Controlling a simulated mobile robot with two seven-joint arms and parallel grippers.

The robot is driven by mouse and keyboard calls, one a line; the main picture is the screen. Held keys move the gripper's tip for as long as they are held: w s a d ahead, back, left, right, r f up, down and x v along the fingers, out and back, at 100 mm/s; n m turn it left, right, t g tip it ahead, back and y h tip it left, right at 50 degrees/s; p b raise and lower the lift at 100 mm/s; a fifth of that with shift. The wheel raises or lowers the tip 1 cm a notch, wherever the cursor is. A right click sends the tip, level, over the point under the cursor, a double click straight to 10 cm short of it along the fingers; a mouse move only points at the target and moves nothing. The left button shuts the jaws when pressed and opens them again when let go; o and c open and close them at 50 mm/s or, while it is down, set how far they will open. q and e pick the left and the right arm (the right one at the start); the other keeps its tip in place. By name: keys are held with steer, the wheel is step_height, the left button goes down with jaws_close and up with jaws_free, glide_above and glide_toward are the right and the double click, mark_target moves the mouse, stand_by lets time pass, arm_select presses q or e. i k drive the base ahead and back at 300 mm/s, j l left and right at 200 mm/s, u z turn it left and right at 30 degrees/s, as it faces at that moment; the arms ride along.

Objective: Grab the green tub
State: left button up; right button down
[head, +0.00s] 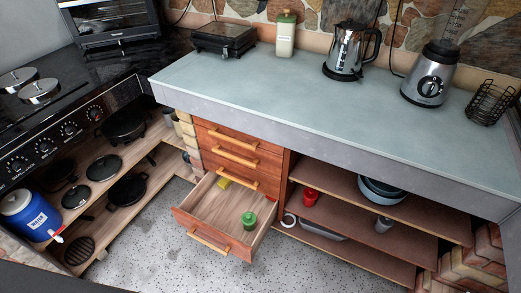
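A small green tub (250,221) stands in the open bottom drawer (212,207), near its front right corner. It is upright with nothing covering it. A small yellow item (223,183) lies at the back of the same drawer. Neither of my grippers shows in the head view.
The grey countertop (300,115) holds a green-capped bottle (286,35), a kettle (347,50), a blender (432,75) and a wire basket (489,102). Open shelves (335,205) stand right of the drawer. A blue container (28,215) sits at left. The speckled floor (150,245) is clear.

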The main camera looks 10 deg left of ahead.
mark_target(249, 229)
steer(key=i+j, duration=0.2)
steer(key=j, duration=0.15)
steer(key=i+j, duration=0.15)
steer(key=j, duration=0.15)
steer(key=i+j, duration=0.2)
steer(key=j, duration=0.15)
steer(key=i+j, duration=0.15)
steer(key=j, duration=0.2)
steer(key=i+j+z, duration=0.25)
steer(key=k+z, duration=0.1)
steer(key=z, duration=0.85)
